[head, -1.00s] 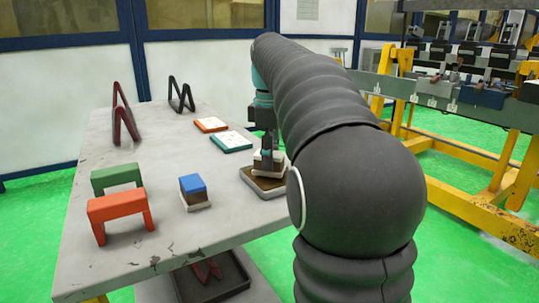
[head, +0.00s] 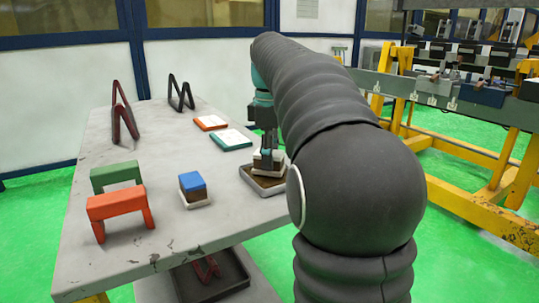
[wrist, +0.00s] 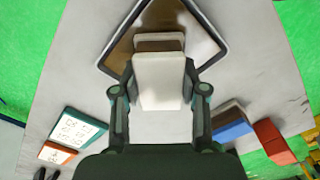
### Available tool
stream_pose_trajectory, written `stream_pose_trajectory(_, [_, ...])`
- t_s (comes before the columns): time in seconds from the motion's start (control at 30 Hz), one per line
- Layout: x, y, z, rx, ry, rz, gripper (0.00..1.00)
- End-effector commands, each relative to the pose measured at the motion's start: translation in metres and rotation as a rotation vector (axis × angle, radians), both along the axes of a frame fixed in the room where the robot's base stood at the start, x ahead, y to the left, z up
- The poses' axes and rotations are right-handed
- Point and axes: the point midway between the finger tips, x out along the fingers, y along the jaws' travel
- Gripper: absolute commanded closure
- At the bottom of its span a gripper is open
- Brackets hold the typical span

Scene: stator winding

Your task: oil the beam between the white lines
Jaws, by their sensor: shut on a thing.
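My gripper (head: 267,152) is shut on a white-and-brown block (wrist: 160,82), with one finger on each side of it. The block (head: 268,162) is at a dark-rimmed tray (head: 263,187) near the table's right edge. The tray also shows in the wrist view (wrist: 110,60), with a brown inside. I cannot tell whether the block touches the tray's bottom. A long grey beam (head: 432,92) with small white marks lies on a yellow frame to the right, apart from my gripper. My arm hides part of that side.
On the grey table (head: 150,200) stand a blue-topped block (head: 193,182), green (head: 116,175) and orange (head: 121,206) bridges, two flat cards (head: 231,140), and red (head: 124,112) and black (head: 181,95) zigzag pieces. The yellow frame (head: 480,180) stands on green floor.

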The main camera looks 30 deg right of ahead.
Motion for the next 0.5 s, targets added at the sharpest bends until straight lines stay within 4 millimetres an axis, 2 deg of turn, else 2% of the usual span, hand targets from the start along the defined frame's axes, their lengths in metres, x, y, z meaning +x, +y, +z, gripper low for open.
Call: stream_pose_trajectory(0.5, [0.0,0.0,-0.0054,-0.001,-0.001,0.0,0.85])
